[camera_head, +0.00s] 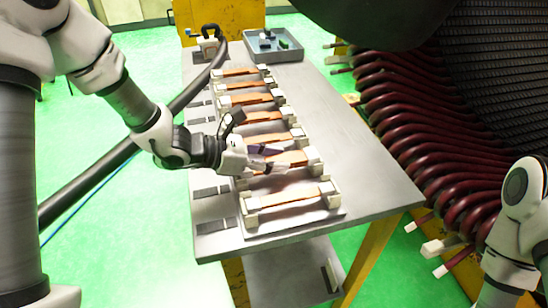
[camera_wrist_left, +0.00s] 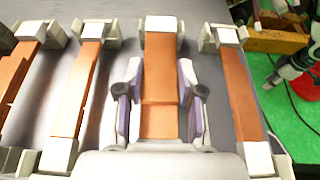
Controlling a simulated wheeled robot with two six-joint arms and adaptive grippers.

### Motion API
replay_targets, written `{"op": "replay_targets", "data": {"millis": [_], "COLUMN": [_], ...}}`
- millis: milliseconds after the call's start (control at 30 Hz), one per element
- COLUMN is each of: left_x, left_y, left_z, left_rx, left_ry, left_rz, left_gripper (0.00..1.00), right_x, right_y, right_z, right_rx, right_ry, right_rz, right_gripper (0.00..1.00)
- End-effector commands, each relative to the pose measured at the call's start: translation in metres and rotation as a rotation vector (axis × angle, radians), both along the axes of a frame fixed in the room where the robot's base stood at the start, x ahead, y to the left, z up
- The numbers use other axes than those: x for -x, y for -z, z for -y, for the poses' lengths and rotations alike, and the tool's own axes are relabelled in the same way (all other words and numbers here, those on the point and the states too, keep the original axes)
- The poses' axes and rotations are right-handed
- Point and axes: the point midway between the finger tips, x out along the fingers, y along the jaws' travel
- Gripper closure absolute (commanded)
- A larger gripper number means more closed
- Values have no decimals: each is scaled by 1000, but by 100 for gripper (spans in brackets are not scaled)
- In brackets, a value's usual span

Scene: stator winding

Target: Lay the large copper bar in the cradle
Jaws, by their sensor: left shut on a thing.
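The large copper bar (camera_wrist_left: 160,75) is the wide orange-brown one in the middle of the left wrist view. It lies lengthwise between the two fingers of my left gripper (camera_wrist_left: 160,97), which is shut on it. Its pale far end (camera_wrist_left: 160,24) is at a grey end support. In the head view my left gripper (camera_head: 265,157) is over the second-nearest cradle, and the bar (camera_head: 292,158) shows just beyond the fingers. Whether the bar rests fully in the cradle or sits slightly above it I cannot tell. Its near end is hidden by the gripper body.
Copper bars lie in neighbouring cradles, including the nearest one (camera_head: 290,196). The grey table (camera_head: 355,175) is clear to the right. A grey bin (camera_head: 273,54) stands at its far end. Dark red coils (camera_head: 405,120) rise on the right. My right arm (camera_head: 525,190) is at the right edge.

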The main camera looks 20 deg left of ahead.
Motion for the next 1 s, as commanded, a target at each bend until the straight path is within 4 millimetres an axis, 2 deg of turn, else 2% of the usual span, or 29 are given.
{"op": "replay_targets", "data": {"millis": [100, 133, 200, 567, 1000], "left_x": [0, 0, 0, 1, 33], "left_y": [-2, -2, -2, -1, -27], "left_z": [0, 0, 0, -2, -50], "left_rx": [2, 2, 1, 1, 6], "left_ry": [-1, -1, -1, 0, -2], "left_rz": [3, 3, 2, -1, 2], "left_gripper": [100, 59, 35, 34, 34], "right_x": [0, 0, 0, 0, 0], "right_y": [-1, -1, -1, -1, -1], "right_z": [0, 0, 0, 0, 0], "right_rx": [0, 0, 0, 0, 0], "right_ry": [0, 0, 0, 0, 0], "right_rz": [0, 0, 0, 0, 0], "right_gripper": [60, 60, 60, 60, 60]}}
